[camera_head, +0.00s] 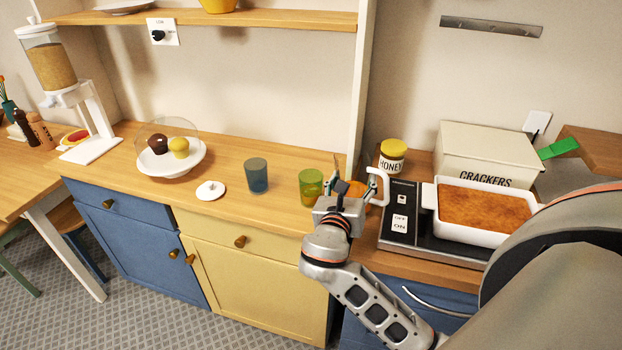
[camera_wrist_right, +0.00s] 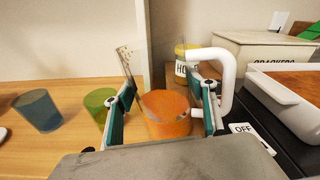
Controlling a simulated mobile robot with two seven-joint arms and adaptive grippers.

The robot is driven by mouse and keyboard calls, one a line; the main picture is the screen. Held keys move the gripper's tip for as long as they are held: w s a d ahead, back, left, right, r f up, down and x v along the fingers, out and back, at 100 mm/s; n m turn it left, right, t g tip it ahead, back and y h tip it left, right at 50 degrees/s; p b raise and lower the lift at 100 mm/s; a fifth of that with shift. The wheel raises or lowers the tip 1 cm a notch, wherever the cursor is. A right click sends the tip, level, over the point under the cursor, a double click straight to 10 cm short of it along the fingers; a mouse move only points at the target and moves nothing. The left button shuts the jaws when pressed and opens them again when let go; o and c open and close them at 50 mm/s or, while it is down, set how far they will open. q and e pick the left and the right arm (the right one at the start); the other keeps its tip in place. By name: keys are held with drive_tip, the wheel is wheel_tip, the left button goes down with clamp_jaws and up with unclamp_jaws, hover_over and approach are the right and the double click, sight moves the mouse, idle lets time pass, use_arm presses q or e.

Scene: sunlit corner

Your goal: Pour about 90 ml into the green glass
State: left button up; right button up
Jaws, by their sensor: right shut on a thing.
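The green glass (camera_head: 311,187) stands upright on the wooden counter, just left of my right gripper. It also shows in the right wrist view (camera_wrist_right: 98,101), left of the fingers. I cannot tell whether it holds anything. My right gripper (camera_head: 348,190) is shut on a clear jug with orange contents (camera_wrist_right: 168,112). The jug's white handle (camera_head: 380,184) sticks out to the right. The jug looks roughly upright, mostly hidden behind the gripper in the head view. I cannot tell whether its base touches the counter. My left gripper is not in view.
A blue glass (camera_head: 256,176) and a white lid (camera_head: 210,190) stand farther left. Right are a honey jar (camera_head: 392,156), a cracker box (camera_head: 486,152) and a white baking dish (camera_head: 437,216) on a black hotplate (camera_head: 400,224). An upright shelf panel (camera_head: 358,90) rises behind.

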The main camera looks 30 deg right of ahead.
drive_tip(key=shift+s+d+r+m+t+h+b, duration=0.25)
drive_tip(key=shift+s+r+m+b, duration=0.2)
drive_tip(key=shift+m, duration=0.65)
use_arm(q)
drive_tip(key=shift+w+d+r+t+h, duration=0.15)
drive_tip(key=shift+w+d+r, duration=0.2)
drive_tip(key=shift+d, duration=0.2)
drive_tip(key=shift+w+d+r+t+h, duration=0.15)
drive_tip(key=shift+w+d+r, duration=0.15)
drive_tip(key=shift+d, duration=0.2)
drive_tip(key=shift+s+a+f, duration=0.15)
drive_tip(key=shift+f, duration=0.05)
use_arm(e)
drive_tip(key=shift+a, duration=0.15)
